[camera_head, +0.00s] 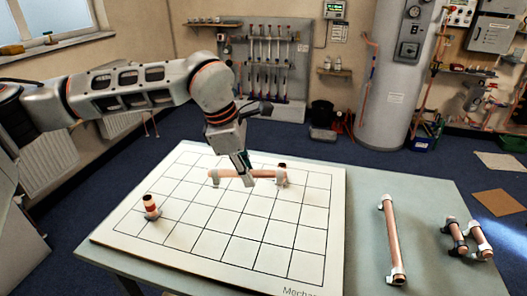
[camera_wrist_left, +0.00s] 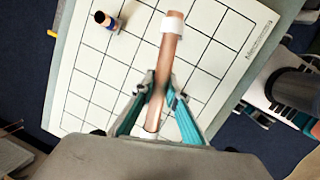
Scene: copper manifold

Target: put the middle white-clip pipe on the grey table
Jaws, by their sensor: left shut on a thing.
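My left gripper (camera_head: 247,175) is shut around the middle of a copper pipe (camera_head: 229,174) with a white clip near each end. The pipe lies crosswise over the white grid board (camera_head: 195,236); I cannot tell whether it touches the board. In the left wrist view the teal fingers of the left gripper (camera_wrist_left: 160,95) close on both sides of the pipe (camera_wrist_left: 168,52), and its near end is partly hidden. The grey table (camera_head: 362,262) shows to the right of the board. My right gripper is not in view.
A dark-topped piece (camera_head: 282,167) shows at the held pipe's right end. A longer white-clip pipe (camera_head: 391,240) and shorter pipes (camera_head: 456,238) lie on the grey table, with bare space between them.

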